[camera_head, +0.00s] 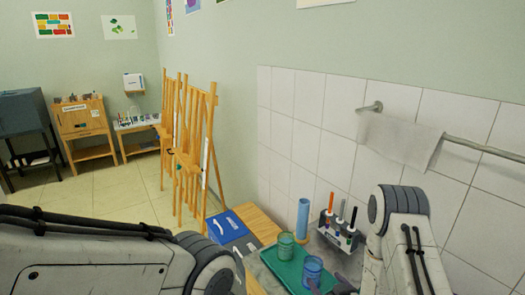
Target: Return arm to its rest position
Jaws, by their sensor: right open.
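My right arm (402,240) comes in at the lower right. My right gripper (332,285) is partly in view at the bottom edge, open, with dark fingertips close beside a blue cup (312,268). I cannot tell whether it touches the cup. The blue cup and a teal cup (286,245) stand on a green tray (268,257). My left arm (110,255) fills the lower left, and its gripper is not in view.
A pen rack (338,234) and a blue cylinder (303,218) stand behind the tray near the tiled wall. A blue box (227,227) lies left of the tray. A towel (398,138) hangs on a rail. Wooden easels (190,140) stand on the floor beyond.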

